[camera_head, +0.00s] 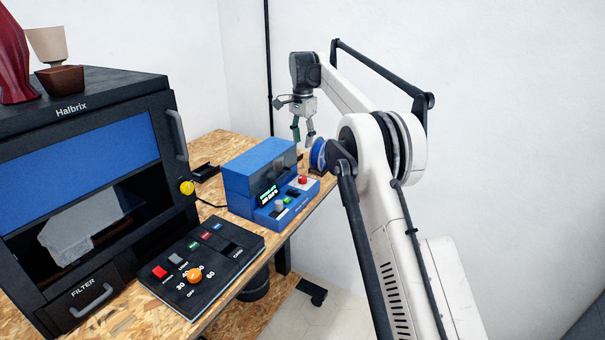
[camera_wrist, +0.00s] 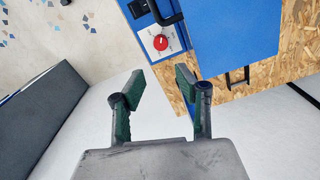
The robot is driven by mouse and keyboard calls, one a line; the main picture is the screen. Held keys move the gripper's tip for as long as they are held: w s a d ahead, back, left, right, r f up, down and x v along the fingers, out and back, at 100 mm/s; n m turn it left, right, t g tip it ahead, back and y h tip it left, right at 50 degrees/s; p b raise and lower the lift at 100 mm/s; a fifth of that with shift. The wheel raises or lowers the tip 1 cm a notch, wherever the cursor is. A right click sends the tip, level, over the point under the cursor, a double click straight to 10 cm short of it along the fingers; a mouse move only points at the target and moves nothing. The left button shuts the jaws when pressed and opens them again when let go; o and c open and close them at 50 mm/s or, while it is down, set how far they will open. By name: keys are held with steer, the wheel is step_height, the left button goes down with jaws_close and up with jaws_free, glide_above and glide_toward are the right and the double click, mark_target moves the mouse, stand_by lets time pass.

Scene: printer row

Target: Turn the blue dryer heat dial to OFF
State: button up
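The blue dryer (camera_head: 262,172) stands on the wooden bench, with a lit green display and a sloped front panel. A red dial (camera_head: 303,180) sits on a white plate at the panel's right end. It also shows in the wrist view as a red dial (camera_wrist: 160,43) with a pale pointer mark; its lettering is too small to read. My gripper (camera_head: 304,141) hangs behind and above the dryer's right end, apart from the dial. In the wrist view my gripper (camera_wrist: 160,78) has its two green-padded fingers apart with nothing between them.
A black printer (camera_head: 90,88) and a black control box (camera_head: 208,262) with an orange knob (camera_head: 194,275) stand left of the dryer. A blue spool (camera_head: 318,154) is by the dryer's right end. A black handle (camera_wrist: 165,12) lies close to the dial.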

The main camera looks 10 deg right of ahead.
mark_target(303, 177)
step_height(303, 177, down, 14)
steer(key=shift+w+f+p, duration=0.15)
steer(key=shift+p, duration=1.05)
jaws_close()
